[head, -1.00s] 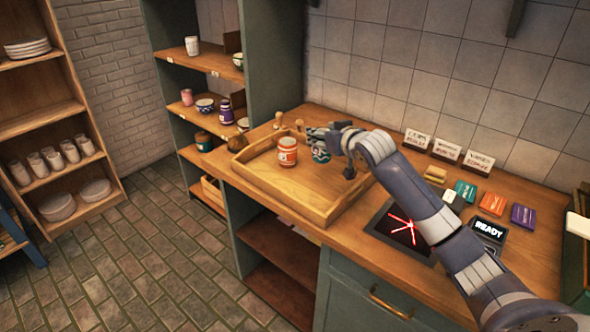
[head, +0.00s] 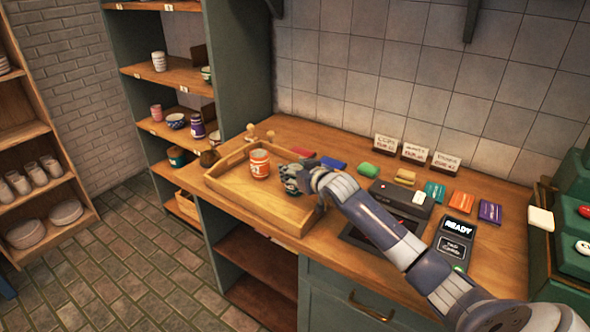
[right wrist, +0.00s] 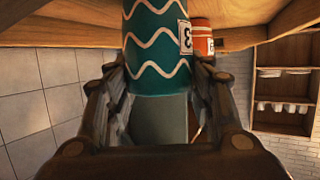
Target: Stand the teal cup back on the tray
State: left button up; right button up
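The teal cup (right wrist: 158,50) has pale wavy lines and a small numbered label in the right wrist view. It sits between the fingers of my right gripper (right wrist: 160,85), which look closed against its sides. In the head view my right gripper (head: 299,177) is over the right part of the wooden tray (head: 246,205) and covers most of the cup. I cannot tell whether the cup's base touches the tray. An orange cup (head: 260,163) with pale bands stands upright on the tray, left of the teal cup. My left gripper is out of view.
Behind the tray lie a red block (head: 303,152) and a blue block (head: 333,163). A dark device reading READY (head: 459,229) lies on the counter at the right. Shelves with cups and bowls (head: 176,121) stand at the left. The tray's front left is clear.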

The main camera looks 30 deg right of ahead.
jog(key=o, duration=0.4)
jog(key=shift+r, duration=0.2)
jog(key=shift+s, duration=0.3)
jog(key=b+v, duration=0.1)
jog(key=v, duration=1)
jog(key=shift+s+r, duration=0.15)
jog(key=shift+a, duration=0.1)
